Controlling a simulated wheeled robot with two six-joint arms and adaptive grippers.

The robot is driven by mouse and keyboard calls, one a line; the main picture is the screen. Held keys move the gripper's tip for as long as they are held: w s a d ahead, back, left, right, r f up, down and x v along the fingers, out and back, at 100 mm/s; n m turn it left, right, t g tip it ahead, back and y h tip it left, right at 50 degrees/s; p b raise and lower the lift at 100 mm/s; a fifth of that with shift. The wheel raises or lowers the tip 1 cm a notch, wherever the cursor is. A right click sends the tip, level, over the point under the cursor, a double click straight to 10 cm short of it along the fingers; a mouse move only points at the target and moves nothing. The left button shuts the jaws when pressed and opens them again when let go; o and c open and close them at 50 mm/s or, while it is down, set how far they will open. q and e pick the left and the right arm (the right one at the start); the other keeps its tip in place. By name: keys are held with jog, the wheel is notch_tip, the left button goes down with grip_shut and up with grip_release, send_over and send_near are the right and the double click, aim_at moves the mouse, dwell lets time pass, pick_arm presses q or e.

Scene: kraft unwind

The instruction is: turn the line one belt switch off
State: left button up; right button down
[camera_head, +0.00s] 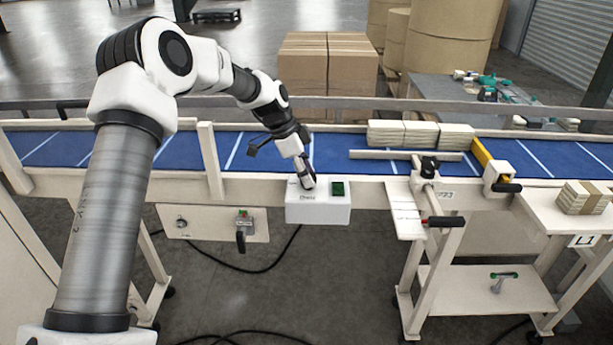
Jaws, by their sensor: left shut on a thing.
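My left gripper (306,181) reaches down to the left half of the box top. It is shut on a small switch there, mostly hidden by the fingers, so its position cannot be read. The lettering on the box is too small to read. My right gripper is not in view.
A beige panel (205,222) with a knob, a green-and-red control and a black handle hangs left of the box. Stacked pale packs (420,133) lie on the belt at right. A red-and-black lever (440,221) juts out right of the box. Cables lie on the floor.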

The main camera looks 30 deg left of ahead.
pick_arm(q)
jog(key=shift+f+m, duration=0.1)
jog(key=shift+m, duration=0.2)
jog(key=o, duration=1.1)
jog(key=v, duration=1.2)
jog(key=shift+w, duration=0.2)
